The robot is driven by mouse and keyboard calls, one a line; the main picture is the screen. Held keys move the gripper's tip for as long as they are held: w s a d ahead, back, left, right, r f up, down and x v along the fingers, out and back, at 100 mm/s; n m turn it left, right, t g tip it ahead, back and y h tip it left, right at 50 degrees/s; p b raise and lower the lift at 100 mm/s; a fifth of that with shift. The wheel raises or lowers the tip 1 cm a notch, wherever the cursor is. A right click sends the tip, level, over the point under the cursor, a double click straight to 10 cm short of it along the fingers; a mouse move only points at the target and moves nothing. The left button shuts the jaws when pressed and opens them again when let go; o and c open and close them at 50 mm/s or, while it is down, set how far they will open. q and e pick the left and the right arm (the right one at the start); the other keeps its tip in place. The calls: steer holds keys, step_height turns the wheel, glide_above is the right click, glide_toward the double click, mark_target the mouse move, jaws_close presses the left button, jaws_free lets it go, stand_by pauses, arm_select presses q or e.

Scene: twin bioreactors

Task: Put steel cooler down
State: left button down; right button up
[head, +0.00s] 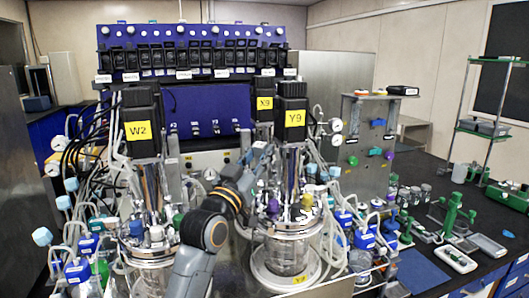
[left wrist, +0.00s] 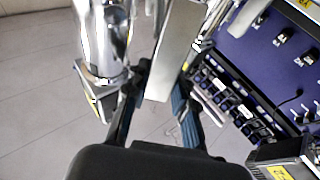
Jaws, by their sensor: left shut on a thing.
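My left arm reaches up between the two glass vessels in the head view, and its gripper (head: 262,156) is beside the motor column labelled Y9. In the left wrist view, the two dark fingers of my left gripper (left wrist: 158,92) are shut on a flat-sided, bar-like grey metal piece, which I take to be the steel cooler (left wrist: 175,48). It extends away from the fingers past the top edge of that view. In the head view the cooler cannot be told apart clearly from the metal parts around it. My right gripper is not in view.
The left vessel (head: 152,262) has a motor labelled W2 (head: 139,130); the right vessel (head: 287,252) stands under the Y9 motor (head: 292,118). Tubes and bottles crowd both sides. A shiny metal cylinder (left wrist: 107,35) is close to the left finger. The dark bench (head: 445,215) has some free room at right.

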mark_target(262, 144)
arm_select(q)
steer(key=w+r+g+p, duration=0.1)
steer(key=p, duration=0.1)
steer(key=w+d+g+y+p, duration=0.1)
steer(key=g+p, duration=0.1)
steer(key=p, duration=0.1)
steer(key=shift+w+r+y, duration=0.1)
steer(key=shift+r+y, duration=0.2)
steer(key=shift+r, duration=0.1)
step_height(262, 144, down, 3)
steer(key=shift+d+f, duration=0.1)
steer(key=shift+f, duration=0.3)
steer(key=shift+f, duration=0.1)
steer(key=c, duration=1.4)
jaws_free()
